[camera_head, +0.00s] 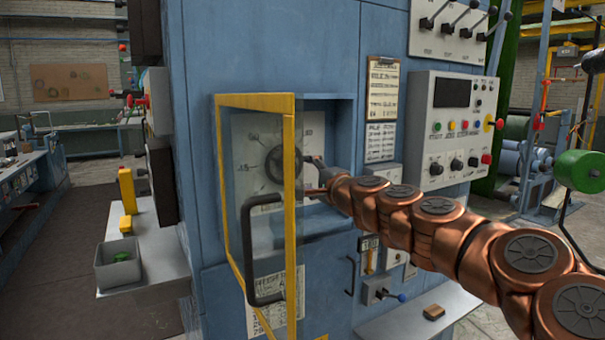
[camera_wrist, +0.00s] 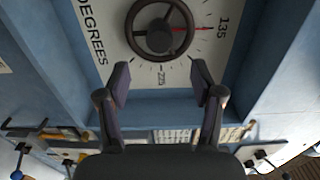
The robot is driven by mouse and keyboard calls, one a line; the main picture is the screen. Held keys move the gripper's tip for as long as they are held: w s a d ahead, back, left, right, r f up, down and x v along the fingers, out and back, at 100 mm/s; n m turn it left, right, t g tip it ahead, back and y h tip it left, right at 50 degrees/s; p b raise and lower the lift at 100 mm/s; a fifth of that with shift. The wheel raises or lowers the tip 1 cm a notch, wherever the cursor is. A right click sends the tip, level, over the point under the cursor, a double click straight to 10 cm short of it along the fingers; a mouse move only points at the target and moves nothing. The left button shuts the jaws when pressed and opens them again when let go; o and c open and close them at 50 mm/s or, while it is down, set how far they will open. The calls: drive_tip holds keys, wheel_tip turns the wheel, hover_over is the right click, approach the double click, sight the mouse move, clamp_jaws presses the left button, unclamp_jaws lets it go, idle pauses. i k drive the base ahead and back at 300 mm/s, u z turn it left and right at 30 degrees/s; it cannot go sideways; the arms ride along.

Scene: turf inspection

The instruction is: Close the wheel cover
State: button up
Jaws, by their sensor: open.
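The wheel cover (camera_head: 291,215) is a clear panel in a yellow frame with a dark bar handle (camera_head: 252,250). It stands open, swung out from the left side of a recess in the blue cabinet. Inside the recess, the dark handwheel (camera_head: 283,165) sits on a white dial marked in degrees, seen partly through the clear panel. In the wrist view, the wheel (camera_wrist: 162,28) has a red pointer towards 135. My gripper (camera_head: 312,176) is at the recess, right of the cover's free edge. In the wrist view, my gripper (camera_wrist: 159,75) is open and empty, its fingertips just below the wheel.
A control panel (camera_head: 455,130) with buttons and knobs is right of the recess, below a row of levers (camera_head: 450,22). A clipboard (camera_head: 382,105) hangs between. A grey bin (camera_head: 118,265) stands on a ledge at left. A blue-handled lever (camera_head: 385,294) sits below the recess.

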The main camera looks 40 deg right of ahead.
sight(282, 103)
drive_tip(key=k, duration=1.5)
